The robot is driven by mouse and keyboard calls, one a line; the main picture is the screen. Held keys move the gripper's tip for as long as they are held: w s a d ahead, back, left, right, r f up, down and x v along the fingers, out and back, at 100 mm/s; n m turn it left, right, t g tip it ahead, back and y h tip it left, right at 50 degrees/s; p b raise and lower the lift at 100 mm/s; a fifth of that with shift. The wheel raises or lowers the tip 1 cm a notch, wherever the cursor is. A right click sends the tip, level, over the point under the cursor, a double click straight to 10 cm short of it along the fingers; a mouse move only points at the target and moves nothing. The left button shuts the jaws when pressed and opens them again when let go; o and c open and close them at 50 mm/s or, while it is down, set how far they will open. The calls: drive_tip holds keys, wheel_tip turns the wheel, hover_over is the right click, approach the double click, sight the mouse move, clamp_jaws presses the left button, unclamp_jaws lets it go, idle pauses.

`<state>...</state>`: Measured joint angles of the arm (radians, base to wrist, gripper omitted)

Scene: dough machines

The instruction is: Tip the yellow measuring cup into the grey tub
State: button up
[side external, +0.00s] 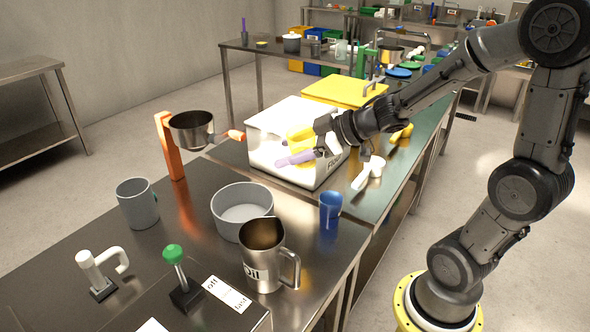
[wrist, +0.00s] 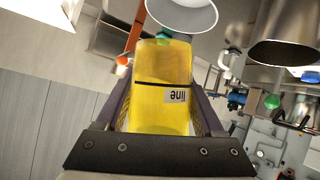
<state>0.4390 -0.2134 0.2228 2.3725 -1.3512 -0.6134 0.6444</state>
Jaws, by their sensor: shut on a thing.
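My gripper (side external: 308,145) is shut on the yellow measuring cup (side external: 299,133), in front of or over the white box. In the wrist view the yellow cup (wrist: 162,90) fills the space between my two fingers (wrist: 160,95). It bears a black line and a label reading "line". Its contents cannot be made out. The grey tub (side external: 231,224) is round, open and looks empty, standing on the steel table, lower left of my gripper and apart from the cup.
The white flour box (side external: 278,175) is beside my gripper. A saucepan (side external: 189,130) is by an orange post (side external: 170,148). A steel jug (side external: 263,265), blue cup (side external: 330,205) and grey mug (side external: 138,203) surround the tub. A green-knobbed lever (side external: 175,255) is at the front.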

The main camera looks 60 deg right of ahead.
drive_tip(key=w+d+f+n+h, duration=0.1)
drive_tip(key=w+d+f, duration=0.1)
drive_tip(key=w, duration=0.4)
drive_tip(key=w+d+f+n+h, duration=0.1)
drive_tip(key=w+d+f+h, duration=0.1)
drive_tip(key=w+f, duration=0.2)
drive_tip(key=shift+w+n, duration=0.4)
drive_tip(key=shift+w, duration=1.4)
drive_tip(key=shift+d+f+n+h, duration=0.25)
drive_tip(key=shift+f+n+h, duration=0.65)
drive_tip(key=shift+f+h, duration=0.35)
drive_tip(key=shift+f, duration=0.1)
drive_tip(key=shift+d+f+n+h, duration=0.1)
drive_tip(key=shift+f+n+h, duration=0.6)
drive_tip(key=shift+h, duration=0.15)
